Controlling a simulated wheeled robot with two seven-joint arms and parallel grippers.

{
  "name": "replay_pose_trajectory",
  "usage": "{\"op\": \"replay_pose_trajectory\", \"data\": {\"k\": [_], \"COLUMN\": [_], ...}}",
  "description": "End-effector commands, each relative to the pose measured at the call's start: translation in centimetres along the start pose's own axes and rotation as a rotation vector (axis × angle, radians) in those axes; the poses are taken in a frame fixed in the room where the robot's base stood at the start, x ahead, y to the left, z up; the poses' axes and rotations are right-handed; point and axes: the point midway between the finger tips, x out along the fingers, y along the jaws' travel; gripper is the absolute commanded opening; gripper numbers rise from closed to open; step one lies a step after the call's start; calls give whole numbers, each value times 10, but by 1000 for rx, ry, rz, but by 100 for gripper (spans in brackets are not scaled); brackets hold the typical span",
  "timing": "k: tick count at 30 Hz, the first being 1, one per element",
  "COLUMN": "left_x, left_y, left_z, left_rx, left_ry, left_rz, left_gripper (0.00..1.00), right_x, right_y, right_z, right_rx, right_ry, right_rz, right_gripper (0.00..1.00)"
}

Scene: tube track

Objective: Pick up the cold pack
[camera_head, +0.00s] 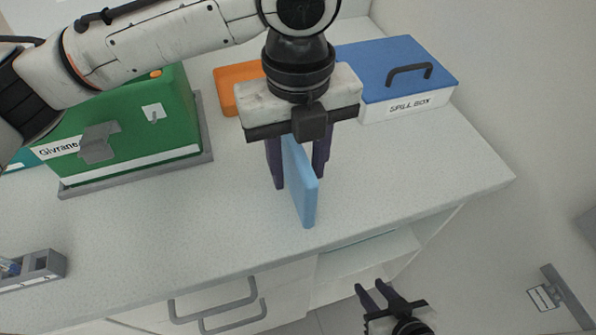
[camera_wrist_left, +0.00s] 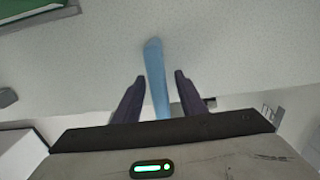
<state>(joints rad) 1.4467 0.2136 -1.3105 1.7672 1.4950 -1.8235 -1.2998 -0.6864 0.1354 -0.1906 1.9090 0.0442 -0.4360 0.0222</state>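The cold pack appears to be the light blue flat slab (camera_head: 304,195), seen upright on its edge over the counter near the front edge. In the left wrist view the slab (camera_wrist_left: 154,70) shows edge-on between the fingers. My left gripper (camera_head: 298,180) points down with one finger on each side of the slab. The fingers stand apart, with narrow gaps visible beside the slab in the wrist view. The slab's upper part is hidden by the gripper in the head view. My right gripper (camera_head: 372,290) is low, in front of the counter, its fingers apart and empty.
A green case (camera_head: 130,120) sits on a grey tray at the left. An orange box (camera_head: 226,88) and a blue-lidded spill box (camera_head: 400,75) are behind. A grey rack (camera_head: 40,268) is at front left. The counter (camera_head: 430,170) is clear to the right.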

Motion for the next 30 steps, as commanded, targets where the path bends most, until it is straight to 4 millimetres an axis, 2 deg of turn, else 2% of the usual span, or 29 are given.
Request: {"op": "replay_pose_trajectory", "data": {"k": [3,10,17,26,30], "left_x": [9,10,10,8,-8], "left_y": [0,0,0,0,-1], "left_z": [0,0,0,0,0], "left_rx": [0,0,0,0,0], "left_ry": [0,0,0,-1,-3], "left_rz": [-1,-1,-1,-3,-4], "left_gripper": [38,38,0,0,0], "right_x": [0,0,0,0,0], "right_y": [0,0,0,0,0], "right_z": [0,0,0,-1,-1], "right_rx": [0,0,0,0,0], "right_ry": [1,1,1,1,1], "right_rz": [0,0,0,0,0], "right_gripper": [31,31,31,31,31]}}
